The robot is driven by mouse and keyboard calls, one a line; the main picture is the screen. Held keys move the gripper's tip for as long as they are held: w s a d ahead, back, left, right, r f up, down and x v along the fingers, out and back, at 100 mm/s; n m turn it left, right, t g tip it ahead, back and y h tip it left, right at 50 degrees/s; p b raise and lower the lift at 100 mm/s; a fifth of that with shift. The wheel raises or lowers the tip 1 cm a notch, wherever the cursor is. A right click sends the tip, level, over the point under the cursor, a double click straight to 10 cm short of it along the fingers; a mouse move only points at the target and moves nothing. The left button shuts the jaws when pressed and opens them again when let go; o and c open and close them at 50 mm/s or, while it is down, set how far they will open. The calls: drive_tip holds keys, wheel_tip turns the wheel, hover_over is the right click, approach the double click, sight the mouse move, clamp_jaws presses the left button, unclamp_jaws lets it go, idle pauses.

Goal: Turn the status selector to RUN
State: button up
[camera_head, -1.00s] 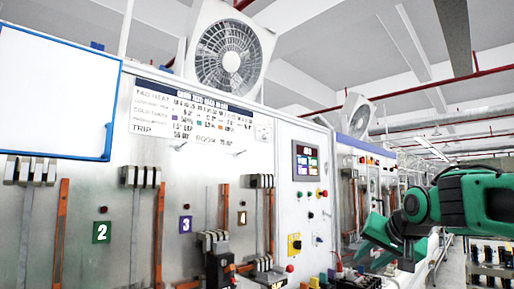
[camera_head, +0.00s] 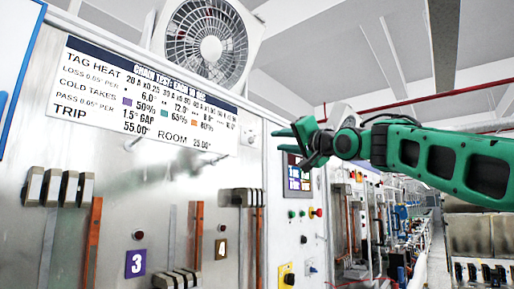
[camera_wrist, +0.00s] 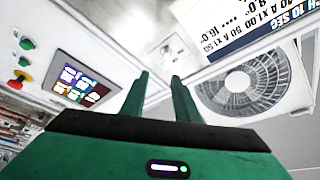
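I cannot tell for sure which control is the status selector; no RUN lettering is readable. A yellow plate with a black knob (camera_head: 287,276) sits low on the white control panel, and a small grey switch (camera_head: 311,266) is to its right. A small white plate (camera_head: 249,137) is higher on the cabinet, left of my fingers; it shows in the wrist view too (camera_wrist: 173,47). My gripper (camera_head: 284,141) is raised in front of the panel's display (camera_head: 298,176), partly covering it. In the wrist view the two fingers (camera_wrist: 159,88) stand apart with nothing between them.
Green and red buttons (camera_head: 317,212) sit under the display. A printed chart (camera_head: 150,98) spans the cabinet's upper left, with a fan (camera_head: 208,45) above. Breakers (camera_head: 58,187) and orange bars line the metal face. An open aisle runs at the right.

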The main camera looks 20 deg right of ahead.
sight(257, 140)
drive_tip(key=x, duration=0.3)
drive_tip(key=a+x, duration=0.1)
drive_tip(key=x, duration=0.2)
drive_tip(key=a+x, duration=0.1)
drive_tip(key=x, duration=0.3)
drive_tip(key=shift+s+f, duration=0.1)
drive_tip(key=shift+s, duration=0.05)
